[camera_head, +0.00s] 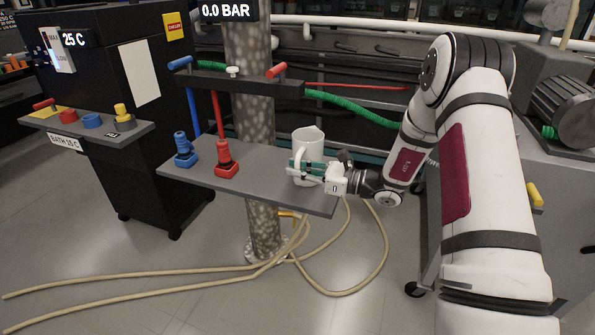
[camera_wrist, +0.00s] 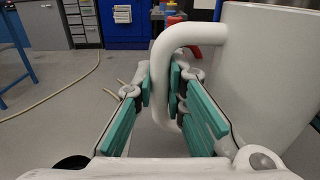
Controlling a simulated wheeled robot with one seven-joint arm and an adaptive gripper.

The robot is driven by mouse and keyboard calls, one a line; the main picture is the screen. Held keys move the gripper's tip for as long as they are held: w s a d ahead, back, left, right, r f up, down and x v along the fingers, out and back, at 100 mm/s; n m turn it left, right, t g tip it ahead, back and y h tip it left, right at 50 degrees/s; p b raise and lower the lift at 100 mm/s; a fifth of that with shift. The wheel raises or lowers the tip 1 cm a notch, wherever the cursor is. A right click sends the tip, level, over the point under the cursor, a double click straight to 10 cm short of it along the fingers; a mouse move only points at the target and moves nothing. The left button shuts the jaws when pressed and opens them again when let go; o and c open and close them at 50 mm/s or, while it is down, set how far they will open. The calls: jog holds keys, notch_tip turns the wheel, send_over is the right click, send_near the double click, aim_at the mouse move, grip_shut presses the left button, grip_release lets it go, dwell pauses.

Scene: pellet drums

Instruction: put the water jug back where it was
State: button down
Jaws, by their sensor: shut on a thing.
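The white water jug (camera_head: 309,146) is upright at the right part of the grey shelf (camera_head: 262,185) on the post. Whether its base touches the shelf is hidden behind my gripper. My gripper (camera_head: 298,172) is shut on the jug's handle. In the wrist view the white handle (camera_wrist: 160,75) runs between the green finger pads of my gripper (camera_wrist: 171,95). The jug's body (camera_wrist: 270,75) fills the right side of that view.
A blue fitting (camera_head: 185,150) and a red fitting (camera_head: 227,160) stand on the shelf's left part. A dark bar (camera_head: 240,84) with a blue and a red lever is above. A green hose (camera_head: 350,106) runs behind the jug. Pale hoses (camera_head: 200,269) lie on the floor.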

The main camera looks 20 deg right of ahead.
jog(key=shift+f, duration=0.1)
jog(key=c, duration=1.6)
grip_release()
jog(key=shift+c, duration=0.2)
